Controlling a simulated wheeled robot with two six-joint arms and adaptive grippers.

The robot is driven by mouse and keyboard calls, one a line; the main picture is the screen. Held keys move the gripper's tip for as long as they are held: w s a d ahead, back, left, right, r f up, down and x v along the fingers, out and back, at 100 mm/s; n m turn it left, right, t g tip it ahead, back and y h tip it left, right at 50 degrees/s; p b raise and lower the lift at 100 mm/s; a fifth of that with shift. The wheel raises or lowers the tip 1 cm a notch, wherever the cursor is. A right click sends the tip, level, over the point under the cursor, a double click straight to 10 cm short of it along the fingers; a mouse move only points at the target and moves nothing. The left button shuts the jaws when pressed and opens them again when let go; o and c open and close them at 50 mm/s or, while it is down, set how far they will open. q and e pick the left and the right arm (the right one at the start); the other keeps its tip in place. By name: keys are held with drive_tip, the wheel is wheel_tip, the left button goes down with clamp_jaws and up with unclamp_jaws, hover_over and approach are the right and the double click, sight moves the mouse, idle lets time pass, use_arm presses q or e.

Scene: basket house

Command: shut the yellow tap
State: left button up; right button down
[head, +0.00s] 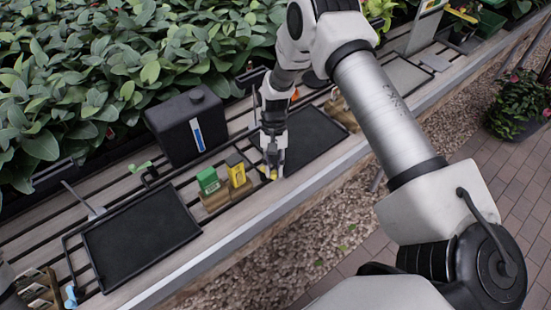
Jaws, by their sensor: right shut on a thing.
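The yellow tap (273,174) shows only as small yellow bits at my right gripper's fingertips, near the front edge of the slatted bench. My right gripper (272,164) points down and is shut on it. The fingers hide most of the tap, so I cannot tell how its handle is turned. My left gripper cannot be made out in the head view.
A black canister (187,126) stands behind a black tray (140,236). Green (208,181) and yellow (236,172) boxes stand left of the right gripper. Another dark tray (312,139) lies right of it. Leafy plants (120,70) line the back; gravel (300,230) lies in front.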

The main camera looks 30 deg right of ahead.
drive_tip(key=shift+s+a+f+m+y, duration=0.15)
drive_tip(key=shift+a+m+y, duration=0.15)
drive_tip(key=shift+m, duration=0.5)
drive_tip(key=c, duration=1)
unclamp_jaws()
drive_tip(key=v, duration=1.2)
